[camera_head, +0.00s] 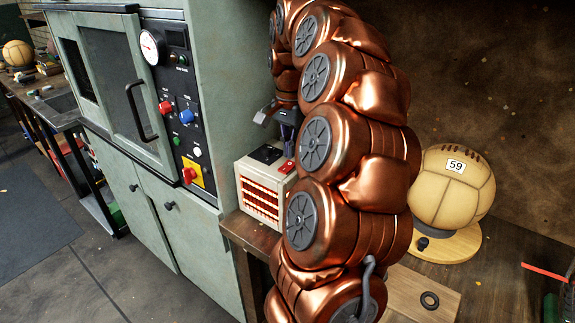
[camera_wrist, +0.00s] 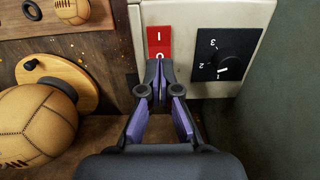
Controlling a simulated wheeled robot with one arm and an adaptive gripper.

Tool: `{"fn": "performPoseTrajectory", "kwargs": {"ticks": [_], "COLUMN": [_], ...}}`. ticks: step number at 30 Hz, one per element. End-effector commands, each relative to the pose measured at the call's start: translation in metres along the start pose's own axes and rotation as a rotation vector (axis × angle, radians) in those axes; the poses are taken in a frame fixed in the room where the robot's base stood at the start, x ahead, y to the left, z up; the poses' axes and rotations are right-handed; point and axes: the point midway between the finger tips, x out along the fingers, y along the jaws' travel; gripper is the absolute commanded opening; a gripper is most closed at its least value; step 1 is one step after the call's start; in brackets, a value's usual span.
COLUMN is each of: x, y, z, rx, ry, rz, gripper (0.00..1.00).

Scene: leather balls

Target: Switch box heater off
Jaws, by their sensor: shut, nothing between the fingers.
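The box heater (camera_head: 262,192) is a cream box on the wooden bench, with orange-red glowing bars on its front. Its red rocker switch (camera_wrist: 158,38) shows "I" at the far end, with "O" at the near end beside my fingertips. The switch also shows in the head view (camera_head: 287,166). A black dial (camera_wrist: 226,62) marked 1, 2, 3 sits to its right. My gripper (camera_wrist: 160,64) is shut and empty, its tips over the "O" end. I cannot tell whether they touch it. In the head view my gripper (camera_head: 288,146) is partly hidden behind my arm.
A green cabinet (camera_head: 215,110) with a control panel stands left of the heater. A tan ball numbered 59 (camera_head: 452,188) sits on a wooden stand (camera_head: 455,245) to the right. A dark ring (camera_head: 430,300) lies on a board nearby.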

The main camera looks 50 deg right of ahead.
Motion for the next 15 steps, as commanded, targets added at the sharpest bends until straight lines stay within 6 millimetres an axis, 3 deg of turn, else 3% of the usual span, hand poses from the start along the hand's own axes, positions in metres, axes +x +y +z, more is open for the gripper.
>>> {"fn": "performPoseTrajectory", "kwargs": {"ticks": [15], "x": [0.0033], "y": [0.0], "z": [0.0], "rx": [0.0], "ry": [0.0], "rz": [0.0], "gripper": [0.0]}}
